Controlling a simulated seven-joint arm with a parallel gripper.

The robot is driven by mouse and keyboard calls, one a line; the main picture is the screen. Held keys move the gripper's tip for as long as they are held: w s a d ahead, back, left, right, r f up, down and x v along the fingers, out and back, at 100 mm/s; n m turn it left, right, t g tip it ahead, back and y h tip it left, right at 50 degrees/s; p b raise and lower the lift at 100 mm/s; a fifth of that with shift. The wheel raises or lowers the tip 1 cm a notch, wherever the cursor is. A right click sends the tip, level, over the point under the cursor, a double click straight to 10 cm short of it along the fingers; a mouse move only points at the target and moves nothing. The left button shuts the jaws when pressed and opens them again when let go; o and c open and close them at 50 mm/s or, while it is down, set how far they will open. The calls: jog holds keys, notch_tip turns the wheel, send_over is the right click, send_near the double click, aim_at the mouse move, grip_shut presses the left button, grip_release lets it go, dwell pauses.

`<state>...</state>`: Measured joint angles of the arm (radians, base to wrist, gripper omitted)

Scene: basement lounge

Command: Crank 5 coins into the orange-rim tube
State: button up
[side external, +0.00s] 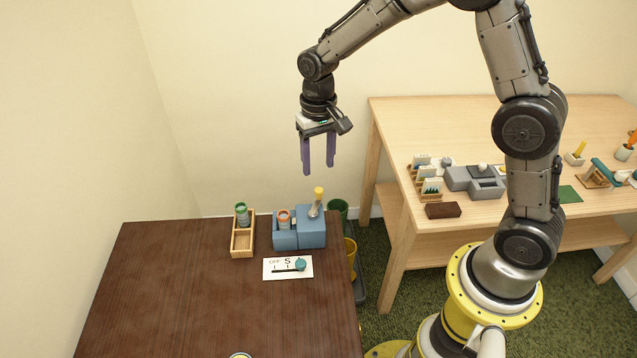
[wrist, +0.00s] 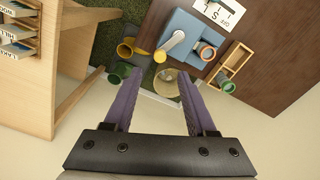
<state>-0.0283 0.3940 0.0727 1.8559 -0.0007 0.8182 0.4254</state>
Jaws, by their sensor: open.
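A blue coin machine (side external: 313,238) stands at the back of the dark table. Its grey crank (wrist: 174,41) carries a yellow knob (side external: 319,192), which points up. The orange-rim tube (side external: 284,217) stands upright in the machine's left part; it also shows in the wrist view (wrist: 207,51). I cannot see whether coins are in it. A green-rim tube (side external: 241,213) stands at the far end of a wooden tray (side external: 243,253). My gripper (side external: 319,170) is open and empty, high above and behind the machine, apart from the knob.
A white card (side external: 272,265) with "OFF", "S" and a teal knob (side external: 300,264) lies before the machine. Green (side external: 338,207) and yellow (side external: 351,248) bins stand beyond the table's right edge. A light wooden table (side external: 450,130) holds other items. The dark table's front is mostly clear.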

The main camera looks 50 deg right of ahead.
aim_at(319, 189)
notch_tip(319, 189, down, 7)
jog(key=shift+f, duration=0.1)
jog(key=shift+c, duration=0.4)
grip_shut()
